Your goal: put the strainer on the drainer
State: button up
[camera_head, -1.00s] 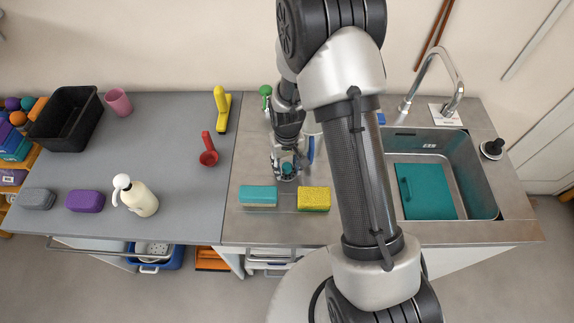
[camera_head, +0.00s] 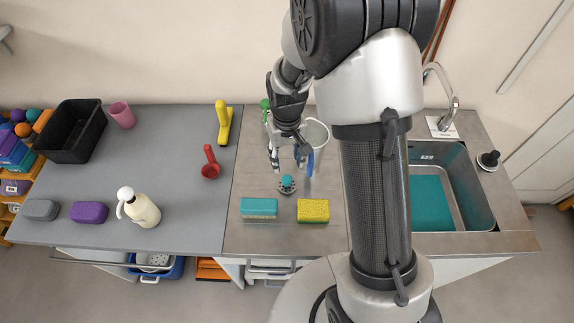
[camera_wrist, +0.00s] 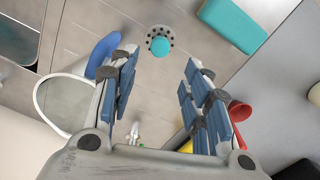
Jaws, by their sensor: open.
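The strainer (camera_head: 287,184) is a small round grey piece with holes around its rim and a teal knob. It stands upright on the grooved steel drainer (camera_head: 253,173), left of the sink. In the wrist view the strainer (camera_wrist: 160,42) lies just beyond and between my fingertips, on bare steel (camera_wrist: 163,88). My gripper (camera_head: 289,159) is open and empty, behind and above the strainer, with a visible gap to it. Both fingers of my gripper (camera_wrist: 160,66) show spread apart in the wrist view.
A teal sponge (camera_head: 259,208) and a yellow sponge (camera_head: 313,211) lie in front of the strainer. A blue-handled item (camera_head: 310,163) and a round white-rimmed vessel (camera_head: 321,127) stand close right of my gripper. A red scoop (camera_head: 210,170) lies left. My arm partly hides the sink (camera_head: 478,190).

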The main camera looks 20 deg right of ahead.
notch_tip(320, 180, up, 11)
jog(key=s+t, duration=0.1)
jog(key=s, duration=0.2)
jog(key=s+r+t, duration=0.1)
jog(key=s+r, duration=0.5)
jog(key=s, duration=0.3)
jog(key=s+r+t, duration=0.2)
jog(key=s+r, duration=0.5)
jog(key=s, duration=0.3)
jog(key=shift+a+t, duration=0.2)
jog(key=shift+t, duration=0.1)
jog(key=shift+w, duration=0.1)
